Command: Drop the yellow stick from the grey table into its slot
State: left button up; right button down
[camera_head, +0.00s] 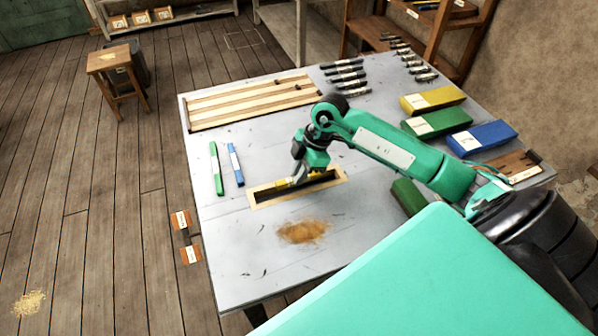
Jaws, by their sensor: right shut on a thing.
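The grey table (250,260) fills the middle of the view. On it lies a slotted holder (262,203), a pale wooden frame around a long dark opening. My right gripper (297,181) is low over the left-middle part of this holder, pointing down. It is shut on the yellow stick (283,185), which shows as a short yellow piece at the jaws. I cannot tell whether the stick is inside the opening or just above it. The gripper hides part of both. My left gripper is not in view.
A green stick (216,168) and a blue stick (236,163) lie left of the holder. A striped wooden board (235,103) is at the back. Yellow (432,99), green (437,122) and blue (480,137) blocks lie right. A brown stain (303,231) marks clear table in front.

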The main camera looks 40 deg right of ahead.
jog(key=shift+f, duration=0.75)
dwell(0.7)
dwell(0.8)
jog(key=c, duration=0.9)
grip_release()
jog(key=shift+r+p, duration=0.1)
jog(key=shift+p, duration=0.2)
notch_tip(320, 180, up, 7)
jog(key=p, duration=0.6)
